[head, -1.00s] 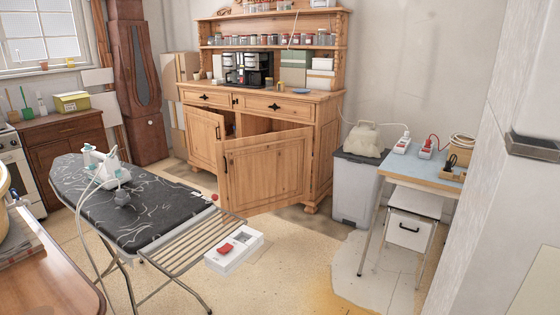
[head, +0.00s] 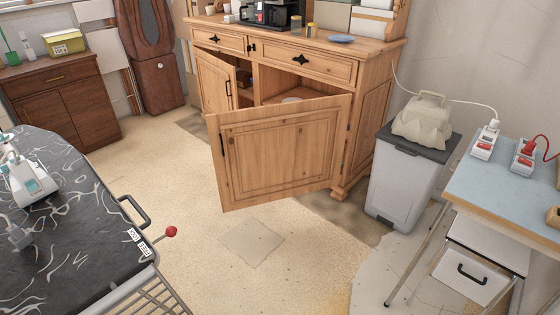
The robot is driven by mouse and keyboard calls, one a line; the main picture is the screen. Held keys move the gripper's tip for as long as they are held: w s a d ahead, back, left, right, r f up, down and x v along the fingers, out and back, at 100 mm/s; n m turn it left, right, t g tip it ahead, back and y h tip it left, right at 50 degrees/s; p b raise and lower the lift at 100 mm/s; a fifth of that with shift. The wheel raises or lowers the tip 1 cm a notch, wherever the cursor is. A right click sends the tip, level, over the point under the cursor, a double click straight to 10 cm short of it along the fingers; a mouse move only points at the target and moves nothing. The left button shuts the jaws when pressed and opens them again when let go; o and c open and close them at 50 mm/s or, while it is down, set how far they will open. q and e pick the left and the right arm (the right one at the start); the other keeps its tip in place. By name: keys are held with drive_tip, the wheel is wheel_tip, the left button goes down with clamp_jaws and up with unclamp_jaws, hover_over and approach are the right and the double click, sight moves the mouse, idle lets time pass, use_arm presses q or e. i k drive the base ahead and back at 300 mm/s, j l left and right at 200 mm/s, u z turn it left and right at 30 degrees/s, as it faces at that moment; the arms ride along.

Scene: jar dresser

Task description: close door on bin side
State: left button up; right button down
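A wooden dresser (head: 375,120) stands at the back middle in the head view. Its right door (head: 285,150), on the side of the grey bin (head: 405,178), stands open, swung out toward me, with its hinge edge near the dresser's right front post. A dark handle is on this door's left edge. The left door (head: 213,84) also stands open, partly. Shelf space shows between the doors, with a pale round item (head: 291,100) inside. The door's lower part hides the rest of the interior. Neither of my grippers is in view.
A blue-topped table (head: 500,190) with red-switched power strips is at right. Bare floor (head: 260,270) lies in front of the open door.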

sight(264, 154)
drive_tip(key=i+l+u, duration=0.1)
drive_tip(key=i+l, duration=0.2)
drive_tip(key=l, duration=0.15)
drive_tip(key=i+u, duration=0.1)
drive_tip(key=u, duration=0.7)
drive_tip(key=i+l+u, duration=0.1)
drive_tip(key=u, duration=0.35)
drive_tip(key=l+u, duration=0.15)
drive_tip(key=u, duration=0.25)
drive_tip(key=i+l+u, duration=0.1)
drive_tip(key=l+u, duration=0.35)
drive_tip(key=i+l+u, duration=0.1)
drive_tip(key=l+u, duration=0.35)
drive_tip(key=l+z, duration=0.2)
drive_tip(key=z, duration=0.15)
drive_tip(key=i+l+z, duration=0.1)
drive_tip(key=z, duration=0.25)
drive_tip(key=l, duration=0.1)
